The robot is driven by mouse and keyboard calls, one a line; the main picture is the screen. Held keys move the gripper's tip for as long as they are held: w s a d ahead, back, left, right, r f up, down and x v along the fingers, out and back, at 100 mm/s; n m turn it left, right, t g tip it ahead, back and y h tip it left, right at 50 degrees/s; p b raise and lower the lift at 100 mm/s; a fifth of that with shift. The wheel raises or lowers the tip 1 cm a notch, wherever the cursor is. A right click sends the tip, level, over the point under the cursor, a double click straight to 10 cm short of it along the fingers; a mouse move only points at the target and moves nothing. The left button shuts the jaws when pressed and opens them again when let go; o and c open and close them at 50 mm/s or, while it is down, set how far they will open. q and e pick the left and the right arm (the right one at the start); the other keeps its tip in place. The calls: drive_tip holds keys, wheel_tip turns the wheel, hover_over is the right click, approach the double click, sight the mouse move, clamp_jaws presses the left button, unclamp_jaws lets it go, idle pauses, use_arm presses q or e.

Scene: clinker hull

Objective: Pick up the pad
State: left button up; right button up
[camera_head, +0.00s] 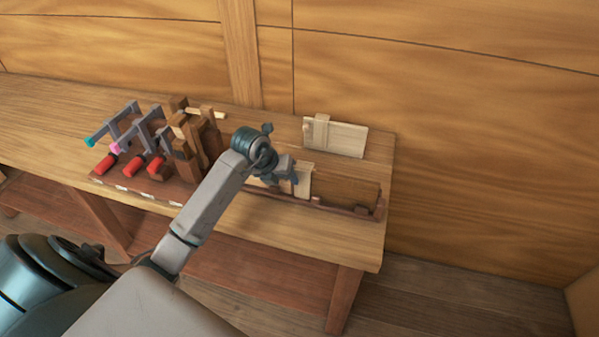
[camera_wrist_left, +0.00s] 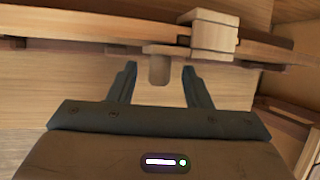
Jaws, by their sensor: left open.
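My left gripper (camera_head: 290,174) is over the long wooden rack on the bench, next to a pale wooden piece (camera_head: 304,184) standing in it. In the left wrist view the jaws (camera_wrist_left: 160,72) are open. A small rounded wooden tab (camera_wrist_left: 158,70) shows between the fingertips, with gaps on both sides. I cannot tell for sure which of these pale pieces is the pad. My right gripper is not in view.
The rack (camera_head: 345,212) runs along the bench (camera_head: 365,232). Clamps with red handles (camera_head: 106,163) and wooden blocks stand on its left. A pale board with a block (camera_head: 345,140) stands behind, near the plank wall (camera_head: 450,120). The bench's front right is clear.

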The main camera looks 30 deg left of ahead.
use_arm(q)
drive_tip(key=shift+w+f, duration=0.15)
drive_tip(key=shift+f, duration=0.2)
clamp_jaws()
drive_tip(key=shift+r, duration=0.15)
